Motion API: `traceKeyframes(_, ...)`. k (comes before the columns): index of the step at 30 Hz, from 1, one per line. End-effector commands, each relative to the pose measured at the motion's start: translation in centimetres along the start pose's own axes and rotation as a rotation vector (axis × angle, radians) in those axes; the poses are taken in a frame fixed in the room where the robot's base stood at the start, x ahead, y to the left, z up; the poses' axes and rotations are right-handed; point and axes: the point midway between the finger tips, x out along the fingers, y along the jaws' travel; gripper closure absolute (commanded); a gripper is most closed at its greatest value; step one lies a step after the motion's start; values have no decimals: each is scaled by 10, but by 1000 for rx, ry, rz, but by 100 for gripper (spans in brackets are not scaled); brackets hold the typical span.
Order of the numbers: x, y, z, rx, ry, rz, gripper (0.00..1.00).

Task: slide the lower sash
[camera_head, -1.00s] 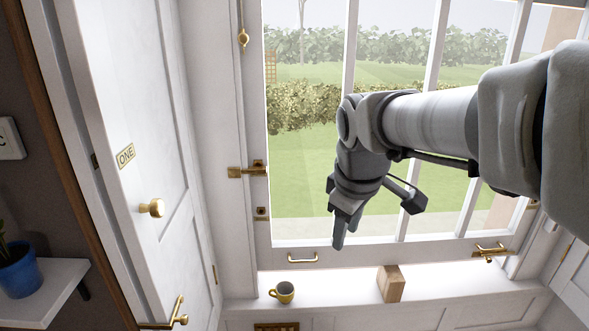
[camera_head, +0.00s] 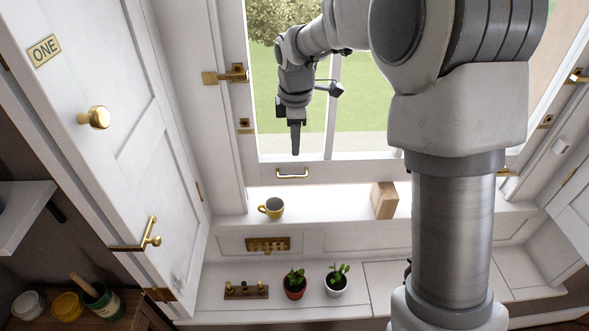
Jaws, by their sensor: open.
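The lower sash (camera_head: 342,172) is a white window frame with glass panes, its bottom rail just above the sill. A brass pull handle (camera_head: 292,174) is fixed on that rail, left of centre. My gripper (camera_head: 295,152) hangs pointing down in front of the glass, in line with the handle and a little above it in the picture. It looks apart from the handle, though its depth is hard to judge. The fingers overlap in this view, and nothing shows between them. A brass latch (camera_head: 228,74) sits on the left side of the frame.
Below stand two small potted plants (camera_head: 295,283) and a brass-pegged board (camera_head: 246,290). A white door with a brass knob (camera_head: 94,117) is at left. My arm hides the right of the window.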

Motion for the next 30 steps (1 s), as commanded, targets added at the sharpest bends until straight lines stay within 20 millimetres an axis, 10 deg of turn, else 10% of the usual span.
traceKeyframes(15, 107, -1, 0, 1, -1, -3, 58)
traceKeyframes(30, 126, 0, 0, 2, 0, 0, 58)
